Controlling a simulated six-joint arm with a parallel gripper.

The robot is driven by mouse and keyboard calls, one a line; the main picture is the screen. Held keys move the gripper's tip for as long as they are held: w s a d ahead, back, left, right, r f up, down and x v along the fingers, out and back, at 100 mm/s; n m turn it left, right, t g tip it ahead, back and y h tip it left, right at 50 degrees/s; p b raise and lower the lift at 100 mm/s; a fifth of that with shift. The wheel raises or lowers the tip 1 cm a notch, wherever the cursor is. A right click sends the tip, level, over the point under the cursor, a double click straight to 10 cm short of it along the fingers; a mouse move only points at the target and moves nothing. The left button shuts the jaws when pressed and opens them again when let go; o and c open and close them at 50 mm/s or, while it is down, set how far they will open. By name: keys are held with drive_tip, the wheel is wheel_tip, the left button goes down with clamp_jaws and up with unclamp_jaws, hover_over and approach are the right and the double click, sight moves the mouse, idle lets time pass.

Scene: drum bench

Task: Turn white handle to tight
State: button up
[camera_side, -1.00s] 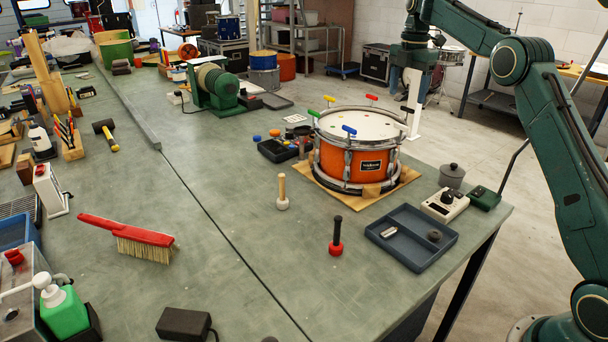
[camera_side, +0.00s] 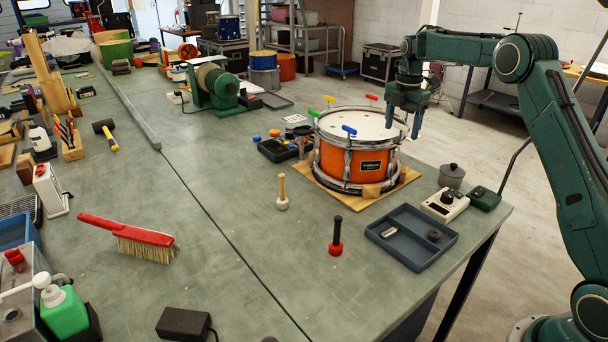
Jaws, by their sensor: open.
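The orange drum (camera_side: 336,160) stands upright on a flat tan board (camera_side: 404,181) near the bench's right edge. Small T-handles show around its rim: green (camera_side: 329,98), yellow (camera_side: 314,113), blue (camera_side: 349,130) and red (camera_side: 371,97). Whether a fingertip touches the drum is too small to tell.
A blue-grey tray (camera_side: 412,256) with small parts lies in front of the drum. A white dial box (camera_side: 444,205) and a lidded grey pot (camera_side: 451,176) stand to its right. A black-and-red tool (camera_side: 336,236) and a wooden-handled mallet (camera_side: 282,192) stand upright in front.

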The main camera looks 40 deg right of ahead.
drive_tip(key=shift+f, duration=0.25)
drive_tip(key=c, duration=1)
drive_tip(key=shift+m, duration=0.4)
